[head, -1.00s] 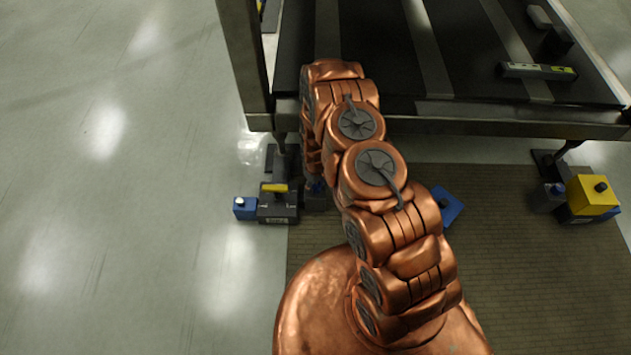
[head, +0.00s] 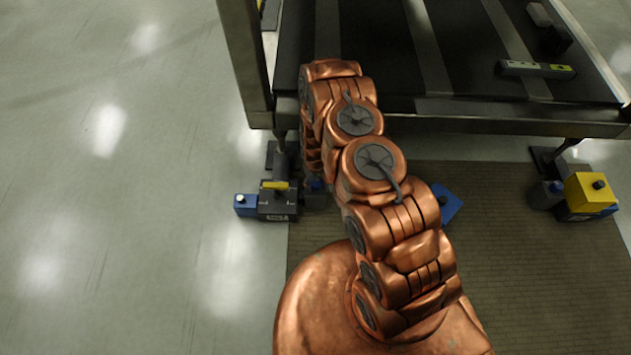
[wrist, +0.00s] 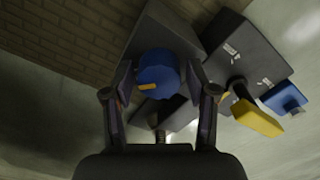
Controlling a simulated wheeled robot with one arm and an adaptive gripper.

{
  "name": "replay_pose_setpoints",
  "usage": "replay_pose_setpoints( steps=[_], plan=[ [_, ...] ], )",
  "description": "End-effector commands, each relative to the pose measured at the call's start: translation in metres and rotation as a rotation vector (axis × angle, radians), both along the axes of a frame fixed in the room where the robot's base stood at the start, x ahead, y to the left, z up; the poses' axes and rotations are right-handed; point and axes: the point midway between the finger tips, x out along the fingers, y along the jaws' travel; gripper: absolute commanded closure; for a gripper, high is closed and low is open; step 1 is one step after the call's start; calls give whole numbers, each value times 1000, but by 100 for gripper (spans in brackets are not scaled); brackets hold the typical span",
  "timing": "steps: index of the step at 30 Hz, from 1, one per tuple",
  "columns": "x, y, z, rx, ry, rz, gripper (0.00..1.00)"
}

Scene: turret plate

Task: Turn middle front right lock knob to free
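A round blue knob (wrist: 158,75) with a small yellow mark sits on a dark grey block (wrist: 150,30) in the wrist view. My gripper (wrist: 158,82) has one finger on each side of the knob, with the fingers apart. A narrow gap shows at the left finger; whether the right finger touches the knob I cannot tell.
Beside the knob is a dark unit with a yellow lever (wrist: 258,118) and a small blue box (wrist: 285,97). The dark table (head: 450,118) stands over this area. A yellow block (head: 588,192) stands at the far right. The floor at left is clear.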

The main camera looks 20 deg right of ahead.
Motion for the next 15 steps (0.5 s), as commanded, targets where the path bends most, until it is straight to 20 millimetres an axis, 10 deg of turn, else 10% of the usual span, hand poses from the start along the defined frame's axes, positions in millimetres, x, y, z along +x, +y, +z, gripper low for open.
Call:
replay_pose_setpoints(
  steps=[15],
  plan=[
    [2, -1, 3, 6, 0, 0, 30]
  ],
)
